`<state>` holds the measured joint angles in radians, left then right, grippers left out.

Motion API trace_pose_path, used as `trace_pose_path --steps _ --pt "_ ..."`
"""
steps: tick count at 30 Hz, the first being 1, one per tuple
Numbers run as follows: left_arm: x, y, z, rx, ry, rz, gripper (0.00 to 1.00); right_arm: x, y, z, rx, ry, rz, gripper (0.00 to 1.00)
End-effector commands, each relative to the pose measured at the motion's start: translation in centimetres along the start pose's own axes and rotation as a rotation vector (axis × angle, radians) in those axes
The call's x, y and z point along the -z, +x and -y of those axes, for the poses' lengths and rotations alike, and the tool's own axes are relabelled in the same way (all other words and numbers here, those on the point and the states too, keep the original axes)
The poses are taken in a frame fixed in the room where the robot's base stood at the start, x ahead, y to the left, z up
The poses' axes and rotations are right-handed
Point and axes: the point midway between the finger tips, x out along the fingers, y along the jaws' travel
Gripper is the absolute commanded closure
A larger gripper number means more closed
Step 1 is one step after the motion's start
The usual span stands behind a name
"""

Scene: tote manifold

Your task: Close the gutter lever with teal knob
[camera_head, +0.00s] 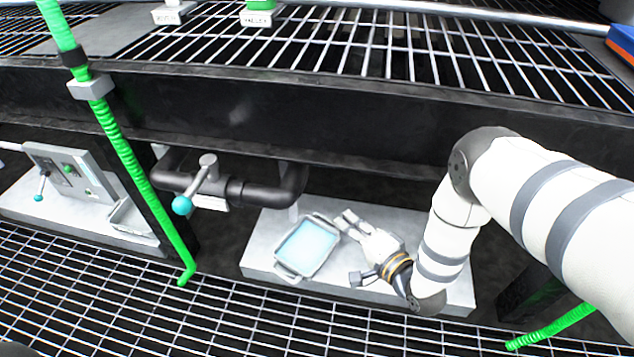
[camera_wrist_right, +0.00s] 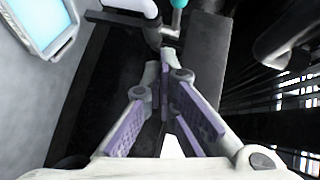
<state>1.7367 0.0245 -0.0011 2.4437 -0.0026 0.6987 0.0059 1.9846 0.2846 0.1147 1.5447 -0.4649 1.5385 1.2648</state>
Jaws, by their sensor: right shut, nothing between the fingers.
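The lever with the teal knob (camera_head: 182,205) sits on a dark pipe (camera_head: 250,192) below the black beam. Its grey handle slants down and left from the valve to the knob. My right gripper (camera_head: 343,218) is shut and empty, to the right of the lever and apart from it, beside the tray of pale blue liquid. In the right wrist view the shut fingers (camera_wrist_right: 163,72) point toward the pipework, and the teal knob (camera_wrist_right: 178,4) shows at the top edge, partly cut off. My left gripper is not in view.
A grey tray (camera_head: 283,267) with pale blue liquid stands on a light slab (camera_head: 256,247) under the pipe. A green-wrapped post (camera_head: 138,170) stands left of the lever. A panel box (camera_head: 70,172) with a small teal-knobbed lever (camera_head: 39,196) is further left. Black beam (camera_head: 300,115) runs above.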

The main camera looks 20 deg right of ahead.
Motion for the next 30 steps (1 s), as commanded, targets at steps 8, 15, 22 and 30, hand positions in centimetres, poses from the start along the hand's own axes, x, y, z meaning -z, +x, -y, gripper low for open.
trace_pose_path --steps 8,15,22,30 --pt "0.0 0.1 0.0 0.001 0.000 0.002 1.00 0.9 0.9 1.5 0.067 0.033 -0.011 1.00" --pt "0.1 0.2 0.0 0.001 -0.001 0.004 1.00 0.8 1.2 1.4 0.065 0.031 -0.010 1.00" --pt "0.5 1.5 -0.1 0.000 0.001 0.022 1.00 0.7 5.0 1.3 0.064 0.030 -0.008 1.00" --pt "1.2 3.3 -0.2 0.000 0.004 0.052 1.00 0.8 10.9 1.5 0.063 0.031 -0.009 1.00"
